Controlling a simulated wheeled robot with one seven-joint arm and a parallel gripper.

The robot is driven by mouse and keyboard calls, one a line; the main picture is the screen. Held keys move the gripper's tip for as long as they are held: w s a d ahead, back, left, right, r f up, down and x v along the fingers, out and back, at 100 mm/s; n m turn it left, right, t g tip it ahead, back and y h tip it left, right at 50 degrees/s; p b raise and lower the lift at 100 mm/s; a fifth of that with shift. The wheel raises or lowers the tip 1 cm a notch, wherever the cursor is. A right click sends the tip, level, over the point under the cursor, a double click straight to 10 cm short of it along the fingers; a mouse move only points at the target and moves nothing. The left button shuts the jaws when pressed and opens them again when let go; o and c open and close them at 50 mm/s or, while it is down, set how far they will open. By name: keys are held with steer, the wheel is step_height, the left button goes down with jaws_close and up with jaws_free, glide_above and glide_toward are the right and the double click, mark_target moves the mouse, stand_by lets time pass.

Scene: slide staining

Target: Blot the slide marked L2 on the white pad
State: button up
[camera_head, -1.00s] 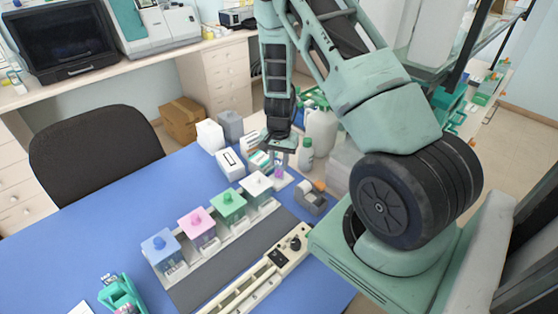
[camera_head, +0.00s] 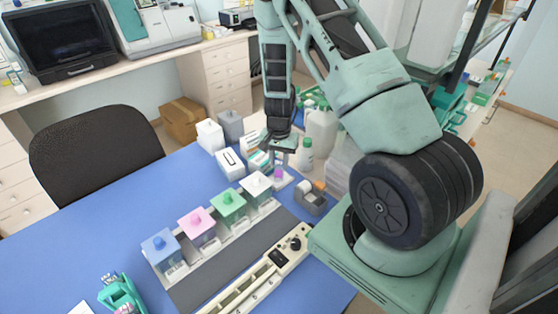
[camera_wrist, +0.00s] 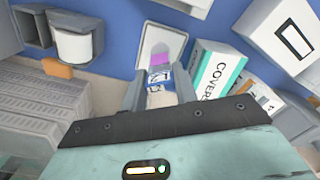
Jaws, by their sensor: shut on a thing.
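My gripper (camera_wrist: 157,94) is shut on the slide marked L2 (camera_wrist: 155,78), which has a blue and white label and a purple stained end. The slide's purple end (camera_head: 278,173) hangs down below my gripper (camera_head: 281,148) in the head view. The white pad (camera_wrist: 151,36) lies on the blue table under and around the slide's stained end. A pale edge of the pad also shows in the head view (camera_head: 289,181). I cannot tell whether the slide touches the pad.
A COVERS box (camera_wrist: 216,72) stands close to the right of my fingers in the wrist view. A dispenser with a white roll (camera_wrist: 75,40) stands to the left. In the head view, several colour-lidded jars (camera_head: 196,222) stand in a row in front.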

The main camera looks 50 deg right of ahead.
steer(key=shift+r+p, duration=2.2)
steer(key=shift+r, duration=0.8)
